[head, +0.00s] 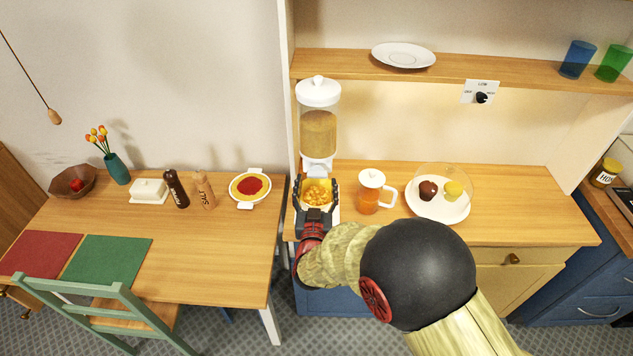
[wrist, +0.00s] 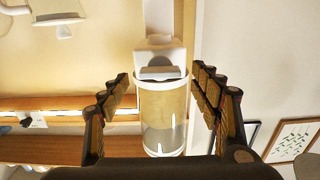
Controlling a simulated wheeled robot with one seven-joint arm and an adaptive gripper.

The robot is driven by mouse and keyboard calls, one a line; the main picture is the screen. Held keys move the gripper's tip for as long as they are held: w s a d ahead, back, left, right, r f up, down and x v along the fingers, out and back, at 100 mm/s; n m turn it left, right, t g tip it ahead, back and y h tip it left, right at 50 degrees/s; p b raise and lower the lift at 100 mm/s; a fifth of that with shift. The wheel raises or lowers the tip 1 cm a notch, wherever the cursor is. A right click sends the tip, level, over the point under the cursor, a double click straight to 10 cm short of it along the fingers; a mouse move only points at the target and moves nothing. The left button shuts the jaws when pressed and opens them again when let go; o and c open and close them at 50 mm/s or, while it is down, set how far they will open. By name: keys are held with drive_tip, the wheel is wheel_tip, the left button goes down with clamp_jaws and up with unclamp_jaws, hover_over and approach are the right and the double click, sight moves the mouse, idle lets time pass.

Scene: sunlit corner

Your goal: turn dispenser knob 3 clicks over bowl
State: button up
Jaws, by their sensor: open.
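The dispenser (head: 319,128) has a white lid and a clear hopper of tan grain, and stands at the counter's left end. It hangs upside down in the wrist view (wrist: 163,112). A pale knob-like piece (wrist: 160,73) shows at its white outlet, between my fingertips in the picture. My gripper (head: 318,184) is open and empty, below the outlet in the head view, with no clear contact. The bowl (head: 317,207), with orange-yellow pieces in it, shows between my fingers in the head view and is partly hidden by them. The bowl is not in the wrist view.
A lidded jug of orange drink (head: 369,192) stands just right of my gripper. Farther right is a plate (head: 438,213) with two food items under a clear dome. A shelf (head: 470,75) runs above. A red-filled dish (head: 250,186) lies on the left table.

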drive_tip(key=shift+w, duration=1)
drive_tip(key=shift+c, duration=1.3)
drive_tip(key=c, duration=0.9)
